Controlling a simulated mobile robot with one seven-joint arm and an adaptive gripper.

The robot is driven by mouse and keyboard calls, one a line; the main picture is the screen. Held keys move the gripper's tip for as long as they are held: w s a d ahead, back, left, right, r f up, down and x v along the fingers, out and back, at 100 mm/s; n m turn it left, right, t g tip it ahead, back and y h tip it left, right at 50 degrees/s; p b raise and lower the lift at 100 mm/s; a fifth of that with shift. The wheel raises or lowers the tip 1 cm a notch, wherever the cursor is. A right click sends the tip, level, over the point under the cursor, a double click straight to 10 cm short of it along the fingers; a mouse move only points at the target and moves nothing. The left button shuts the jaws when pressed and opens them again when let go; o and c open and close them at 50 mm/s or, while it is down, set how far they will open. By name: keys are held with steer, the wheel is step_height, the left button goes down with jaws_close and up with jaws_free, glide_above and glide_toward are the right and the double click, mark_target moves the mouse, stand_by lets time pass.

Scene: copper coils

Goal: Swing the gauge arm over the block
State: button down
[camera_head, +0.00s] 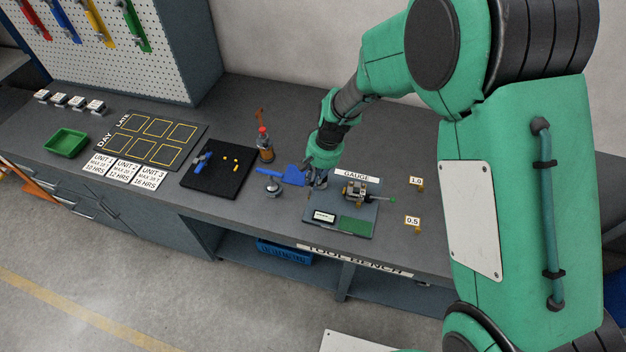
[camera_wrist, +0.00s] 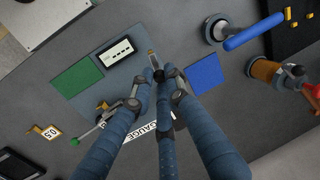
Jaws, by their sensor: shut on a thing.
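The gauge plate (camera_head: 339,231) lies on the bench, with a white readout (camera_head: 324,217), a green pad and a brass mechanism (camera_head: 355,190). A thin rod with a green knob (camera_head: 393,200) reaches right from the mechanism. The rod's knob also shows at lower left in the wrist view (camera_wrist: 75,141). My gripper (camera_head: 318,184) is low at the plate's back left. In the wrist view its fingers (camera_wrist: 158,84) close on a small dark piece (camera_wrist: 160,74), mostly hidden. I cannot tell whether it belongs to the gauge arm. A small tan piece (camera_wrist: 151,57) shows just beyond.
A round metal piece (camera_head: 273,187) with a blue handle stands left of the plate. A bottle (camera_head: 265,146) and a black mat (camera_head: 216,180) are farther left. Labels 1.0 (camera_head: 416,181) and 0.5 (camera_head: 412,221) with brass pieces are to the right.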

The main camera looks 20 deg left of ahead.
steer(key=w+d+n+g+h, duration=0.1)
steer(key=w+d+n, duration=0.5)
steer(key=n, duration=1.1)
steer(key=shift+w+d+n+g+h, duration=0.2)
steer(key=shift+d+n+g+h, duration=0.1)
steer(key=shift+d+h, duration=0.7)
steer(key=shift+d, duration=0.15)
steer(key=c, duration=1.7)
jaws_free()
steer(key=shift+r, duration=0.1)
steer(key=v, duration=1.1)
steer(key=shift+w+d+r, duration=0.1)
steer(key=shift+d+r, duration=0.05)
steer(key=shift+r, duration=0.25)
